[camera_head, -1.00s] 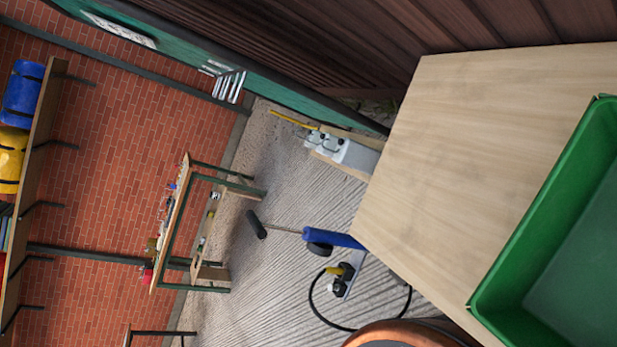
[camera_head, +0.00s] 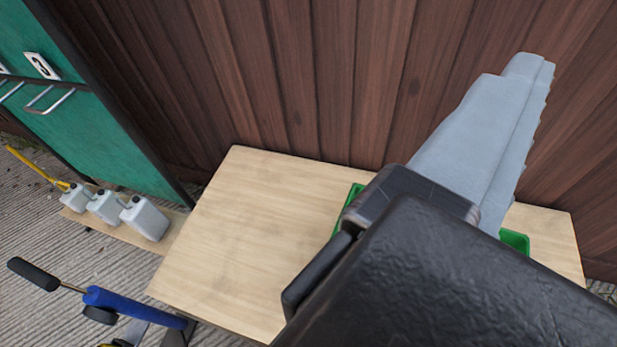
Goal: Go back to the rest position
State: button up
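A large dark part with a pale grey stepped piece fills the lower right and middle right. It looks like part of my own body. The pale wooden table (camera_head: 232,235) lies below, in front of the plank wall. The green tray (camera_head: 515,240) on it is mostly hidden behind the dark and grey parts; only bits of its rim show on either side.
A brown plank wall (camera_head: 330,70) rises behind the table. Grey-white canisters (camera_head: 146,218) stand on a low board at the left. A green door (camera_head: 85,120) is at the upper left. A blue-handled tool (camera_head: 125,303) is at the lower left. The table's left part is clear.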

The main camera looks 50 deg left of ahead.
jog(key=shift+s+a+r+t, duration=0.1)
jog(key=shift+s+r+t, duration=0.15)
jog(key=shift+s+r, duration=0.35)
jog(key=shift+s+a+r+t, duration=0.1)
jog(key=shift+s+r+t, duration=0.25)
jog(key=shift+s, duration=0.4)
